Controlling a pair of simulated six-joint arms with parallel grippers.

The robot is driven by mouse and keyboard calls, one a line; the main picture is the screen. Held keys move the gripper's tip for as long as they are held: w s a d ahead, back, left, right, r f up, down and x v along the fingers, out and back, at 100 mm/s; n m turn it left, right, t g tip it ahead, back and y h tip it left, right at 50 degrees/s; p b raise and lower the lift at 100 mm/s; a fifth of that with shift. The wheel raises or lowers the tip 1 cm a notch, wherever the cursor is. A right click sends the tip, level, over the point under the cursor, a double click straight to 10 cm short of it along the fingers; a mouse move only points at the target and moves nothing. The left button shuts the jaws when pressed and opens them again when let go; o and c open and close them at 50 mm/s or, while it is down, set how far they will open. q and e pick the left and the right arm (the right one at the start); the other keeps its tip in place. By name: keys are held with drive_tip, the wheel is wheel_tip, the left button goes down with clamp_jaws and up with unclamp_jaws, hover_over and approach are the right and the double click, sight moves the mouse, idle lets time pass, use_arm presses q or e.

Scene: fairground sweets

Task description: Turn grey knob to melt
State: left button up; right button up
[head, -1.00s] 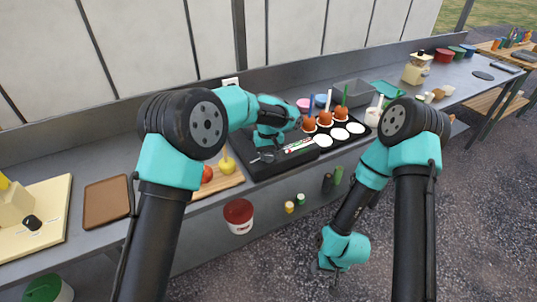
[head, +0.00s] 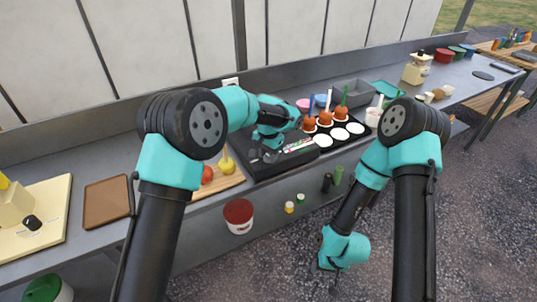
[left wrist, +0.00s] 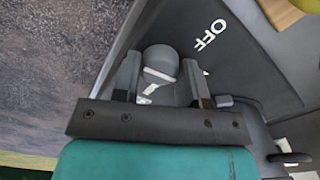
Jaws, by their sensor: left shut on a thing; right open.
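The grey knob (left wrist: 160,62) shows in the left wrist view between the two fingers of my left gripper (left wrist: 159,76), which is shut on it. A white mark shows on the knob's near side. White lettering OFF (left wrist: 210,34) is on the dark panel beside it. No melt label is readable. In the head view my left gripper (head: 269,154) is down at the front left of the black cooker (head: 262,171), and it hides the knob there. My right gripper (head: 329,264) hangs low in front of the counter, empty and away from the cooker.
A black tray with toffee apples on sticks and white discs (head: 340,134) stands right of the cooker. A wooden board (head: 224,183) with a yellow apple (head: 227,167) and a red apple (head: 207,174) lies left. A red-topped tub (head: 238,215) is below the counter edge.

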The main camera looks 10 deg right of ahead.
sight(268, 156)
use_arm(q)
drive_tip(key=shift+m, duration=0.5)
drive_tip(key=o, duration=0.9)
wheel_tip(268, 156, up, 18)
drive_tip(key=shift+f, duration=0.25)
drive_tip(key=shift+f, duration=0.1)
